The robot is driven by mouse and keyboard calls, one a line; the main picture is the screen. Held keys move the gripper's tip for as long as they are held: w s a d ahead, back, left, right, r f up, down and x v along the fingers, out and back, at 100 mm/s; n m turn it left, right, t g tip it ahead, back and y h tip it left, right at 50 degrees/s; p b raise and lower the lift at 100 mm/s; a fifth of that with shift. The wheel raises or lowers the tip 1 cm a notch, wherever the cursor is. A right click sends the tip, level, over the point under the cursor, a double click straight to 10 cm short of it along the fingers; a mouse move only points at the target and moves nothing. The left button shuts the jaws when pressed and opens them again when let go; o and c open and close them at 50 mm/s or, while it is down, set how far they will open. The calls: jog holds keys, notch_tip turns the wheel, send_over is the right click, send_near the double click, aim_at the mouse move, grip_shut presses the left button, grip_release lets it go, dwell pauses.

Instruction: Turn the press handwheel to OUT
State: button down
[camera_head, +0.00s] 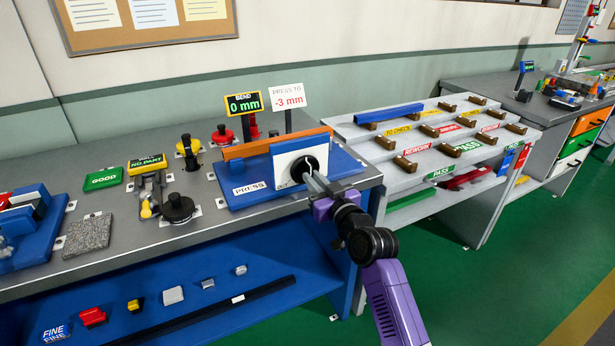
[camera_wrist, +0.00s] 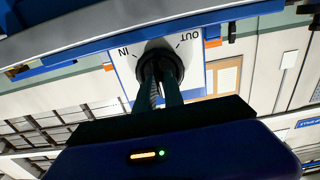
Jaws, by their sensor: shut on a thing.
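The press (camera_head: 265,185) is a blue base with a white front plate on the grey bench. An orange profile (camera_head: 275,144) lies across it. Its black handwheel (camera_head: 307,169) is on the white plate, partly hidden by my fingers. In the wrist view the black handwheel (camera_wrist: 160,62) sits between the words IN on the left and OUT on the right, seen upside down. My gripper (camera_head: 313,180) reaches in from the right, and its fingers are shut on the handwheel. The green display (camera_head: 244,104) reads 0 mm, and the sign beside it (camera_head: 288,96) reads PRESS TO -3 mm.
A black knob fixture (camera_head: 178,207) and a green GOOD block (camera_head: 103,179) stand left of the press. A sorting rack (camera_head: 430,140) with a blue profile (camera_head: 389,113) stands to the right. Green floor (camera_head: 480,290) is open in front.

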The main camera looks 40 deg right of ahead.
jog(key=shift+f+n+b, duration=0.2)
jog(key=shift+n+b, duration=0.1)
jog(key=shift+b, duration=0.05)
jog(key=shift+r+n+b, duration=0.1)
jog(key=shift+n+b, duration=1.85)
jog(key=shift+n, duration=0.15)
jog(key=shift+n+b, duration=1.95)
jog(key=shift+n, duration=0.25)
